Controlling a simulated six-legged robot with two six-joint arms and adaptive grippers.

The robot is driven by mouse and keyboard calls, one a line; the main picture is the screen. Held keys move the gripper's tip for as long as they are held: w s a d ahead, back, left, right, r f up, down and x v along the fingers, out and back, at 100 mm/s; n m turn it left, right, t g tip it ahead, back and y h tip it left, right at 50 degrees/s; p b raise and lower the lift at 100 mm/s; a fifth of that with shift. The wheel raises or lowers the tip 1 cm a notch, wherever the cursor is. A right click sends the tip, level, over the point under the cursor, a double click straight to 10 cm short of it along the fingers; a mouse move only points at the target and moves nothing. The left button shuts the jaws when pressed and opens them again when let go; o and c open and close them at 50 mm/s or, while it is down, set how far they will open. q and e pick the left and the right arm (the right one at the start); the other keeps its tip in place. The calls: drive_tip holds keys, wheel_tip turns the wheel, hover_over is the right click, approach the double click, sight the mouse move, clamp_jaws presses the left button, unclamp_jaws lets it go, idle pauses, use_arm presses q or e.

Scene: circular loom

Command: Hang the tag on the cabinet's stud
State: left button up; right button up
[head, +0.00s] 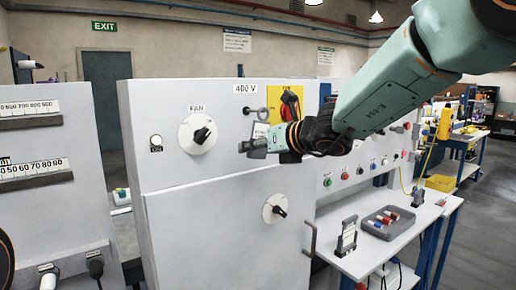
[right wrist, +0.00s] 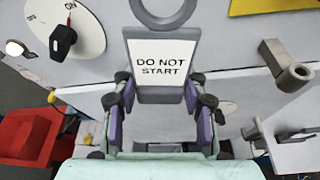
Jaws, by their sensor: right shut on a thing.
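The tag (right wrist: 161,65) is a grey-framed white plate reading "DO NOT START", with a grey ring at its top that is cut by the upper edge of the right wrist view. In the head view the tag (head: 260,132) is upright in front of the cabinet (head: 215,235). My right gripper (right wrist: 161,88) is shut on the tag's lower part; it also shows in the head view (head: 256,147). A small dark stud (head: 247,110) shows on the cabinet beside the ring, below the "400 V" label. I cannot tell whether the ring touches it. My left gripper is out of view.
A FAN dial (head: 199,134) is left of the tag, and a yellow panel with a red-black switch (head: 290,104) is behind it to the right. A lower dial (head: 275,208) and a door handle (head: 310,240) are below. A grey tray (head: 389,222) is on the side table.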

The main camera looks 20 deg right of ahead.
drive_tip(key=shift+s+r, duration=0.1)
drive_tip(key=shift+s, duration=0.05)
drive_tip(key=shift+a, duration=0.1)
drive_tip(key=shift+w, duration=0.5)
drive_tip(key=shift+s+f+b, duration=0.1)
drive_tip(key=shift+f+b, duration=0.15)
drive_tip(key=shift+b, duration=0.1)
drive_tip(key=o, duration=1.4)
drive_tip(key=shift+a, duration=0.1)
